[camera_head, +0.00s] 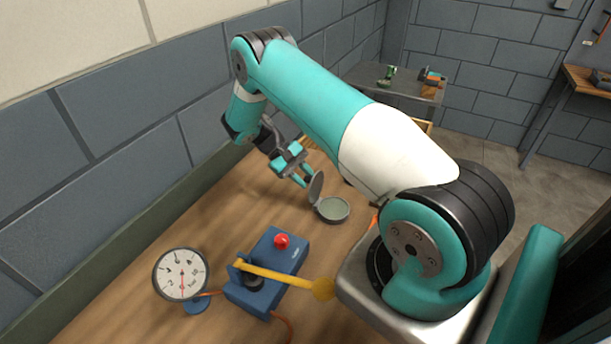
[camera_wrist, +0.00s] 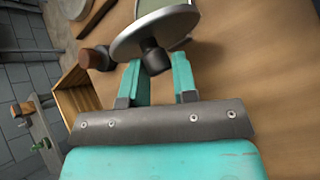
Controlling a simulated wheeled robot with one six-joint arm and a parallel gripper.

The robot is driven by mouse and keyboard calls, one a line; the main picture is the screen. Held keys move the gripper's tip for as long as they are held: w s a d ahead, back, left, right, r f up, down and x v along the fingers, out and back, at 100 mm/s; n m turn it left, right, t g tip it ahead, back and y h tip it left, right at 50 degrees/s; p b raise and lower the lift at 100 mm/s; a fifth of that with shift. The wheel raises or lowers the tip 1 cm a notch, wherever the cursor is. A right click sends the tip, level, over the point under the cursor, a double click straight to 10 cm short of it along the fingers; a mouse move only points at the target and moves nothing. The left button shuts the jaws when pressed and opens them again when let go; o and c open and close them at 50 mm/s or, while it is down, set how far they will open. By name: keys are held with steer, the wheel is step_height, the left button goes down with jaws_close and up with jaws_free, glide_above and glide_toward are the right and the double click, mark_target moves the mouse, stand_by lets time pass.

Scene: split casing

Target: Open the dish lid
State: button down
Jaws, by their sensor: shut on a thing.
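The dish (camera_head: 333,210) is a small round grey dish on the wooden table. Its lid (camera_head: 315,187) stands raised, steeply tilted up at the dish's left edge. In the wrist view the lid (camera_wrist: 155,28) is a grey disc with a dark knob (camera_wrist: 155,58), and part of the dish shows behind it at the top edge. My gripper (camera_head: 305,178) is at the lid's outer face, left of the dish. In the wrist view its two teal fingers (camera_wrist: 157,75) lie on either side of the knob, shut on it.
A blue box (camera_head: 268,270) with a red button and a yellow lever stands at the table's front, beside a round dial gauge (camera_head: 181,275). A wooden crate (camera_wrist: 85,102) shows at left in the wrist view. A grey side table (camera_head: 400,85) with small objects stands behind. The wall runs along the left.

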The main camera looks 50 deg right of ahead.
steer(key=shift+s+a+f, duration=0.15)
steer(key=shift+a+f, duration=0.15)
steer(key=shift+a, duration=0.1)
steer(key=c, duration=1.2)
jaws_free()
steer(key=shift+a, duration=0.1)
steer(key=shift+o, duration=1.2)
steer(key=shift+a, duration=0.1)
steer(key=shift+d+r, duration=0.2)
steer(key=shift+d, duration=0.05)
steer(key=shift+r, duration=0.15)
step_height(320, 180, up, 20)
steer(key=p, duration=0.3)
steer(key=shift+f, duration=0.2)
